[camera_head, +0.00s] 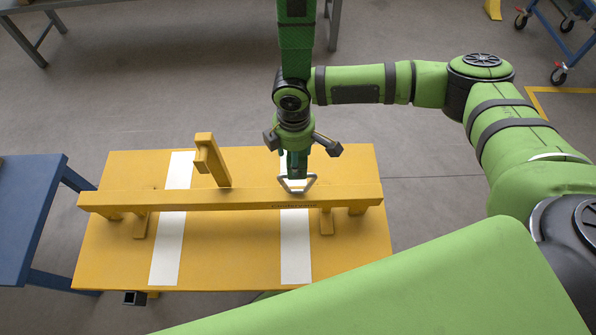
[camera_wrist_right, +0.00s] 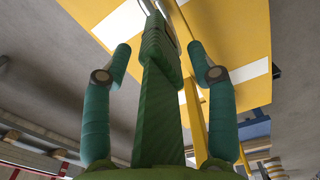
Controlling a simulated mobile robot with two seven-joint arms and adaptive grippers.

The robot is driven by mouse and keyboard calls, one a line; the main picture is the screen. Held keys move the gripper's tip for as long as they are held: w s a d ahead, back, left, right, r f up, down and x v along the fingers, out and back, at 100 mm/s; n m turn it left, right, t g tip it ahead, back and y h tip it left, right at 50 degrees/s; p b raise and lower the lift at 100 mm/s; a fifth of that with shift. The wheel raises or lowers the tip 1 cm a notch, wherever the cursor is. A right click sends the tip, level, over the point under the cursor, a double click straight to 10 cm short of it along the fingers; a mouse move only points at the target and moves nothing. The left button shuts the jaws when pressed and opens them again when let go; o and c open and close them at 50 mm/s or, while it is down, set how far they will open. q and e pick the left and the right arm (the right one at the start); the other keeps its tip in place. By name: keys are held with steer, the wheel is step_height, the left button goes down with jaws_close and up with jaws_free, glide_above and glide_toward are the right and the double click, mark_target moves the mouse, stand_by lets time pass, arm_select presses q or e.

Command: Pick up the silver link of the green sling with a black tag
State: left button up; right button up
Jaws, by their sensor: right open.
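The green sling (camera_head: 296,50) hangs from the top of the head view. It runs down past my right gripper (camera_head: 300,142) to the silver link (camera_head: 311,182), a small triangular ring at the yellow beam. I cannot tell whether the link touches the beam. My right gripper is open, its two fingers spread either side of the sling above the link. In the right wrist view the sling (camera_wrist_right: 160,110) runs between the two fingers, and the link shows partly at the top edge (camera_wrist_right: 148,6). I cannot make out the black tag clearly. My left gripper is not in view.
The yellow frame (camera_head: 120,250) has white stripes (camera_head: 295,250), a raised long beam (camera_head: 180,202) and an upright post (camera_head: 212,160) left of the link. A blue table (camera_head: 30,200) stands at the left. Grey floor to the right of the frame is clear.

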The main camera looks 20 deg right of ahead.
mark_target(303, 174)
steer(key=f, duration=0.3)
steer(key=shift+s+d+f+p, duration=0.2)
steer(key=shift+d+f+p, duration=0.05)
steer(key=shift+f+p, duration=0.1)
steer(key=shift+f, duration=0.3)
steer(key=shift+w+f, duration=0.1)
steer(key=shift+f, duration=0.1)
jaws_close()
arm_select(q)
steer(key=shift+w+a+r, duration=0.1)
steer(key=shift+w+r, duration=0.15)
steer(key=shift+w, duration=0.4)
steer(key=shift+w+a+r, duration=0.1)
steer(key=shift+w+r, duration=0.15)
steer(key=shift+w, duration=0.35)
arm_select(e)
steer(key=shift+r, duration=0.1)
